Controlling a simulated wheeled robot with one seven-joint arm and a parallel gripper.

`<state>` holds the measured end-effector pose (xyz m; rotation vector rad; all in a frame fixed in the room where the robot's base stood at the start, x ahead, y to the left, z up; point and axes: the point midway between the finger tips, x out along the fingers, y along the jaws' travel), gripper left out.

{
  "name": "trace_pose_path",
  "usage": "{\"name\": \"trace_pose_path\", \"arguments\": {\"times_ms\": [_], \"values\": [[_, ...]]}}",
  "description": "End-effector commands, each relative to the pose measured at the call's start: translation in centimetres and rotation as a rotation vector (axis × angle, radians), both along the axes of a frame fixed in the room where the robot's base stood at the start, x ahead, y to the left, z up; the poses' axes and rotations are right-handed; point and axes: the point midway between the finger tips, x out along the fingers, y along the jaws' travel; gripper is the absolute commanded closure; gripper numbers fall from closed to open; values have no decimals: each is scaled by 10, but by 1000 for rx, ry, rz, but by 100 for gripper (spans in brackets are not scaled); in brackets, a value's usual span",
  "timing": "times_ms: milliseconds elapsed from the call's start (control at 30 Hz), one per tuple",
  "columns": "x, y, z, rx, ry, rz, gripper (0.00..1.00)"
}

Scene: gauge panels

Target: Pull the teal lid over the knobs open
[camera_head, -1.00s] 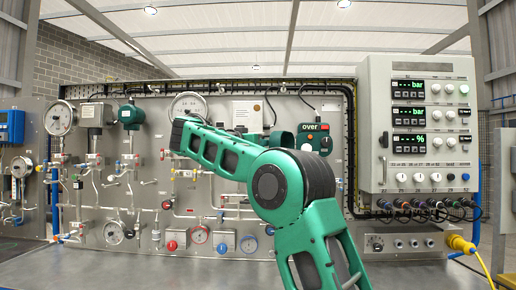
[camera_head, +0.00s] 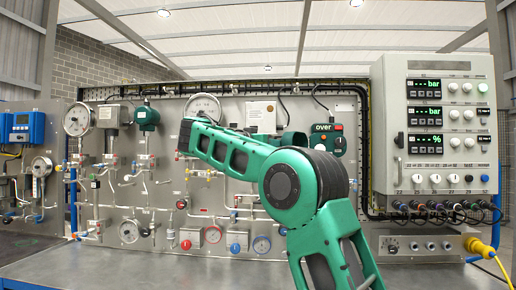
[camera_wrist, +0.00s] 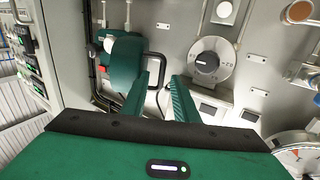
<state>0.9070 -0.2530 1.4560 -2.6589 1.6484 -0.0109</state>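A teal box marked "over" (camera_head: 326,138) is on the panel, with a red and a dark knob at its right side. A teal cover (camera_head: 291,138) sticks out at its left, partly behind my arm; I take it for the lid, but its hinge is unclear. In the wrist view the teal lid (camera_wrist: 124,62) is ahead at the left, with red and white parts beside it. My gripper (camera_wrist: 160,84) is open, its two teal fingers apart with nothing clearly between them. The left finger overlaps the lid's edge in the picture; contact cannot be told. My gripper is hidden in the head view.
A grey dial (camera_wrist: 207,62) is on the panel right of my fingers in the wrist view. A grey control cabinet (camera_head: 384,190) stands out at the right. Gauges and valves (camera_head: 129,231) cover the panel's left and lower parts. A bare metal bench top (camera_head: 150,270) lies in front.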

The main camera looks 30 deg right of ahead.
Motion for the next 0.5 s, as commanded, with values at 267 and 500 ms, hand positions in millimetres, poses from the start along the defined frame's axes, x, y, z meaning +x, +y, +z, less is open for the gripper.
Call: {"name": "trace_pose_path", "arguments": {"times_ms": [267,500], "values": [[-19,45,0,-2,2,6,73],[-28,66,-1,-1,3,8,73]]}}
